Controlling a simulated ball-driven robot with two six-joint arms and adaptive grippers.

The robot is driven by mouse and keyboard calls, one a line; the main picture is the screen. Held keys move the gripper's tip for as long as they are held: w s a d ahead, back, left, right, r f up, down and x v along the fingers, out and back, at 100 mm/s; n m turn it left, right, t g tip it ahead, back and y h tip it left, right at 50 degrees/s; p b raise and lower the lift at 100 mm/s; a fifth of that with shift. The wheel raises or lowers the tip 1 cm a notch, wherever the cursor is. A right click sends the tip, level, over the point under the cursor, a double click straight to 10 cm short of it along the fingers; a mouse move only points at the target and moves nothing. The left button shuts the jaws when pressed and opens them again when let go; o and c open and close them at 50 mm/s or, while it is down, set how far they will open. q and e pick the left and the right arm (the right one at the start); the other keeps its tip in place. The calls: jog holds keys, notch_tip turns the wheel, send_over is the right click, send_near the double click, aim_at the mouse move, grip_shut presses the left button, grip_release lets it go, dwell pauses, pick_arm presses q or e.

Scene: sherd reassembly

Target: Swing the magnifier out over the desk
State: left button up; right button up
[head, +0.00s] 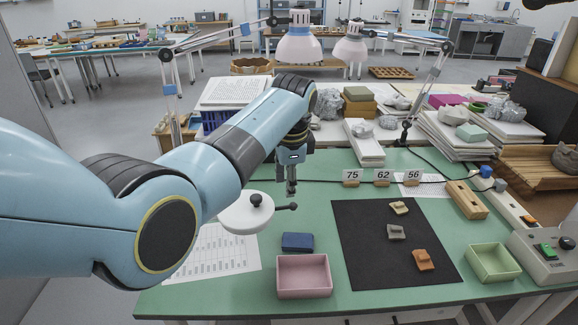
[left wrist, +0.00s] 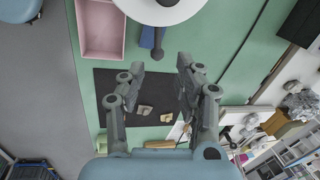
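The magnifier (head: 240,222) is a white round disc with a black knob on top and a short dark handle ending in a ball (head: 293,207). It hangs over the left part of the green desk (head: 330,175). The left wrist view shows the disc (left wrist: 185,12) cut off at the top, with its handle (left wrist: 157,45) pointing toward my gripper. My left gripper (head: 291,190) points down just above the handle ball. In the left wrist view its fingers (left wrist: 160,66) are apart, with the ball in line with the gap; contact cannot be told. My right gripper is out of view.
A pink tray (head: 304,289) and a navy block (head: 297,242) lie near the disc. A black mat (head: 365,265) holds three sherds. A green tray (head: 492,262), wooden block (head: 467,200) and control box (head: 545,262) stand right. Number cards (head: 382,177) and two lamps (head: 298,45) are behind.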

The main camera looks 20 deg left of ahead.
pick_arm(q)
jog(key=r, duration=0.5)
jog(key=shift+s+d, duration=0.3)
jog(key=shift+s, duration=0.1)
jog(key=shift+f, duration=0.1)
